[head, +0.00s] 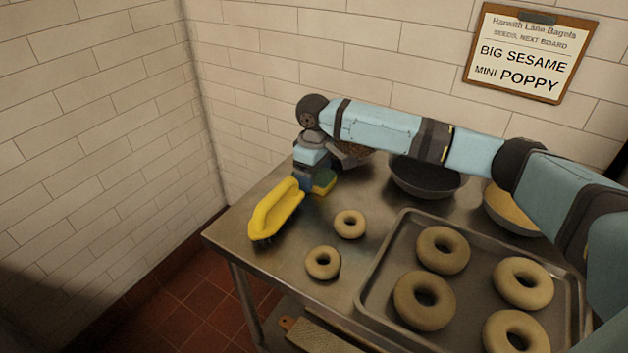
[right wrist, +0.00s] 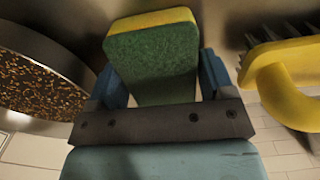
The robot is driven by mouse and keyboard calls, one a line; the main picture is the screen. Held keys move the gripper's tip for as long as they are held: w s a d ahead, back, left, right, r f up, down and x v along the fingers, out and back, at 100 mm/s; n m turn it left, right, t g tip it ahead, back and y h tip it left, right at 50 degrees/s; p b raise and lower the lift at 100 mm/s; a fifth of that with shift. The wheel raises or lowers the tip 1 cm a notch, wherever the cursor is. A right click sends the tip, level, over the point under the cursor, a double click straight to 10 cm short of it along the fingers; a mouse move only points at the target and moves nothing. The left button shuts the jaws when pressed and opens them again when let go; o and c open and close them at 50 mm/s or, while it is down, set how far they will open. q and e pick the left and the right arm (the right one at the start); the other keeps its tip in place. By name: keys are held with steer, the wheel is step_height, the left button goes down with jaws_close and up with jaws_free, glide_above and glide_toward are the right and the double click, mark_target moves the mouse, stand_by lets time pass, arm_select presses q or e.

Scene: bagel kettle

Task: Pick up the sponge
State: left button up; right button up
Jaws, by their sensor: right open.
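The sponge (head: 324,183), green with a yellow layer, lies on the metal table near its far left corner, beside a yellow brush. It fills the middle of the right wrist view (right wrist: 155,62), green face toward the camera and yellow edge at the top. My right gripper (head: 310,183) is at the sponge. In the right wrist view its two blue fingers (right wrist: 158,85) are open, one on each side of the sponge; I cannot tell whether they touch it. The arm and gripper hide part of the sponge in the head view. My left gripper is not in view.
The yellow brush (head: 275,208) is close by the gripper. Two small bagels (head: 350,224) lie nearby, and a tray (head: 372,282) holds several larger ones. Bowls, one dark (head: 427,180), stand behind. A tiled wall closes off the back.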

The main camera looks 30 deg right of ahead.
steer(key=shift+f, duration=0.1)
steer(key=c, duration=0.6)
steer(key=shift+o, duration=0.2)
step_height(320, 180, up, 20)
steer(key=p, duration=0.3)
